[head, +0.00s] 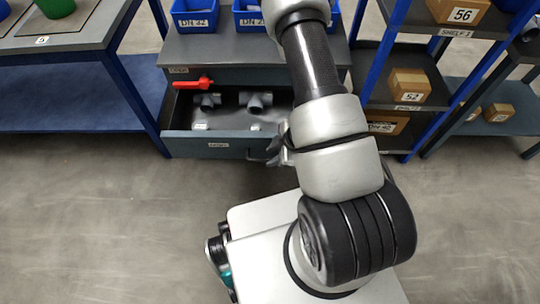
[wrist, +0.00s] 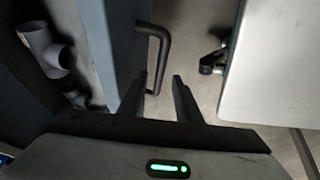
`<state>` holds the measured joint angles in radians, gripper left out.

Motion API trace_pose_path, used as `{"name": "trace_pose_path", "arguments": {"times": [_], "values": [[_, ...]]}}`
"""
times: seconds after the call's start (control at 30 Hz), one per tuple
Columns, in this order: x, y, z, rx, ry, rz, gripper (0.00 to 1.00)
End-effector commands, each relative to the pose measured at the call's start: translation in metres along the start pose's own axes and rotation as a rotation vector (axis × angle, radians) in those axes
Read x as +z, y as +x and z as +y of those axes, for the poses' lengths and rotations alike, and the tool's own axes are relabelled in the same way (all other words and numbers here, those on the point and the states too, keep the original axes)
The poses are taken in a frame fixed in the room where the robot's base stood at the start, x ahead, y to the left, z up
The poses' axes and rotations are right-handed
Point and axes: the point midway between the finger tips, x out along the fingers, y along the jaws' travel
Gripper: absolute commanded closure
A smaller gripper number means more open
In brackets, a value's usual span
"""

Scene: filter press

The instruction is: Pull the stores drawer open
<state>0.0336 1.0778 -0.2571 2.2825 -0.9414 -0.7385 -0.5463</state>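The stores drawer (head: 218,146) stands pulled out from the dark cabinet under the grey top, with its inside showing. Grey pipe fittings (head: 258,102) lie in it; one fitting (wrist: 45,50) also shows in the wrist view. In the wrist view the drawer front (wrist: 118,50) carries a dark bar handle (wrist: 163,50). My gripper (wrist: 161,82) is open, its two fingers apart, with the handle's near end between or just beyond the fingertips. I cannot tell whether either finger touches it. In the head view my arm hides most of my gripper and the handle.
A red-handled valve (head: 193,83) sits at the drawer's left. Blue bins (head: 195,15) stand on the cabinet top. A shelf unit with boxes (head: 409,87) stands at right and a workbench (head: 85,85) at left. The floor (head: 90,220) in front is clear.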

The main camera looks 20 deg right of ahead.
Motion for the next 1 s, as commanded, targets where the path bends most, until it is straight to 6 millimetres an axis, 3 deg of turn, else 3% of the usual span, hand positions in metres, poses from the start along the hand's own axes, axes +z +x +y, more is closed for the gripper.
{"name": "trace_pose_path", "arguments": {"times": [0.03,0.2,0.5,0.7,1.0], "values": [[-0.001,-0.016,0.002,0.004,0.003,-0.001,0.69],[-0.001,-0.06,0.003,0.005,0.004,-0.001,0.69],[-0.001,-0.126,0.001,0.003,0.002,-0.001,0.69],[0.0,-0.147,0.001,0.001,0.002,-0.001,0.69],[0.0,-0.15,0.0,0.0,0.001,-0.001,0.69]]}}
